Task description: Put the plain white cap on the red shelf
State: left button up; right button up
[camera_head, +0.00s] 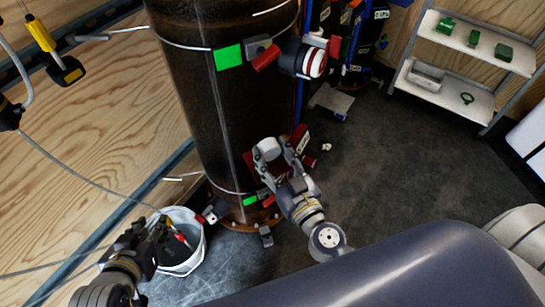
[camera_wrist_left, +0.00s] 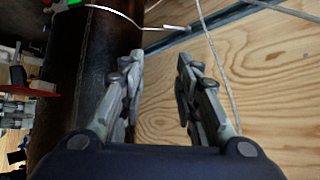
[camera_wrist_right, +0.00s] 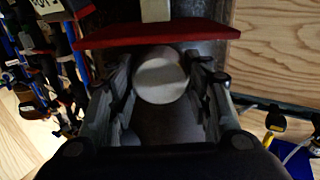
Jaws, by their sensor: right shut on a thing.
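The plain white cap (camera_head: 267,150) is between the fingers of my right gripper (camera_head: 273,155), in front of the dark cylinder's lower part. In the right wrist view, the white cap (camera_wrist_right: 160,77) sits between the fingers of the right gripper (camera_wrist_right: 163,75), which is shut on it. The red shelf (camera_wrist_right: 150,34) lies just beyond the cap there; I cannot tell whether they touch. In the head view the red shelf (camera_head: 300,137) is mostly hidden behind the gripper. My left gripper (camera_wrist_left: 161,60) is open and empty, and also shows in the head view (camera_head: 147,230) near the bucket.
The large dark cylinder (camera_head: 220,110) stands in the middle. A red-and-white cap (camera_head: 314,63) is on its upper side. A white bucket (camera_head: 195,258) with tools stands beside my left gripper. A white rack (camera_head: 475,98) stands at the right. The dark floor (camera_head: 400,170) between is mostly clear.

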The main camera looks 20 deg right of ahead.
jog(key=shift+f+b, duration=0.6)
jog(key=shift+f, duration=0.1)
pick_arm(q)
jog(key=w+d+r+t+h, duration=0.1)
jog(key=w+d+r+t, duration=0.1)
jog(key=w+r+t, duration=0.2)
jog(key=shift+w+d+r, duration=0.15)
jog(key=shift+w+r, duration=0.85)
jog(key=shift+w+d+r+t, duration=0.1)
jog(key=shift+w+r+t, duration=0.15)
jog(key=shift+r+t, duration=0.2)
pick_arm(e)
jog(key=shift+f, duration=0.1)
jog(key=o, duration=1.4)
pick_arm(q)
jog(key=shift+r, duration=0.2)
